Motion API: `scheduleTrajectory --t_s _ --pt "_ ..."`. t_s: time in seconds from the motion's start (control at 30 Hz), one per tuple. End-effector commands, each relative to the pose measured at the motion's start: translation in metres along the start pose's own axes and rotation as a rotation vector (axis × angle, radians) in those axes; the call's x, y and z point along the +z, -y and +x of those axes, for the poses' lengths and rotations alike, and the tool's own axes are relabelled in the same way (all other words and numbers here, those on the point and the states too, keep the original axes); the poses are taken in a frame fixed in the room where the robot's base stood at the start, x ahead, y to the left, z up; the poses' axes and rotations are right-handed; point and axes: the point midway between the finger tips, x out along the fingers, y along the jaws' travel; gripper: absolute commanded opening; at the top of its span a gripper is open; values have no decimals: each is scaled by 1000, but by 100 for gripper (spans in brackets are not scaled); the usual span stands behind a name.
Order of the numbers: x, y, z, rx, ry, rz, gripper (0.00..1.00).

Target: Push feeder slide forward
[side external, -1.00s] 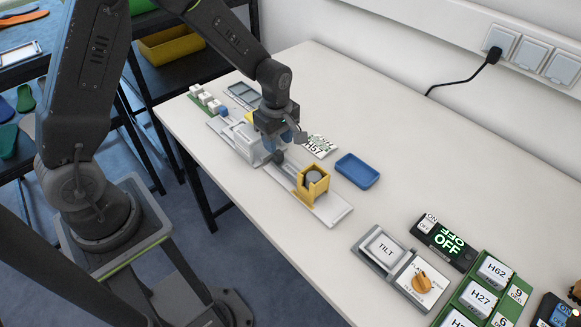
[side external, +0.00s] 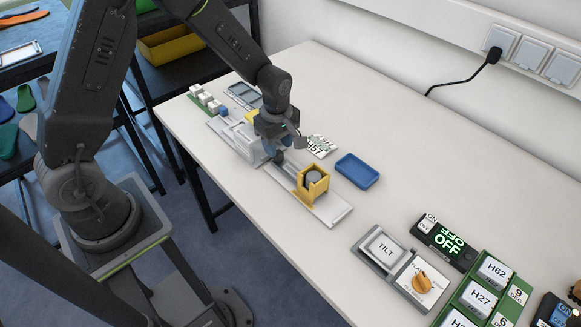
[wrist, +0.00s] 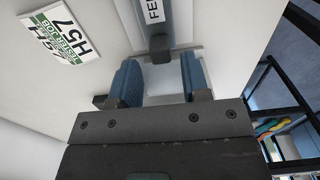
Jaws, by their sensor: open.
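The feeder (side external: 245,148) is a pale grey housing on a long light base plate (side external: 333,212) on the white table. A yellow holder (side external: 313,186) with a grey round part stands toward the near end of that plate. My gripper (side external: 276,153) is low over the feeder, at the housing's end facing the yellow holder. In the wrist view, my gripper (wrist: 158,72) is open, its two blue fingers apart. A dark knob (wrist: 160,50) lies between the fingertips, with a cut-off "FE" label beyond it. Contact with the knob cannot be told.
A blue tray (side external: 357,170) and a white H57 card (side external: 320,146) lie right of the feeder. A TILT unit (side external: 384,250), a black OFF display (side external: 444,243) and a green rack (side external: 482,300) stand at lower right. The table beyond the tray is clear.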

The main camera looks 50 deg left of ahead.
Motion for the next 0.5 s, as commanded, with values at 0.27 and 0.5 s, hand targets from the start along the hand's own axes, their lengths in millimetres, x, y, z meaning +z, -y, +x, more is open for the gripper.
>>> scheduleTrajectory --t_s 0.27,0.5 --pt "0 0 7 -1 0 0 43" --pt "0 0 13 -1 0 0 43"
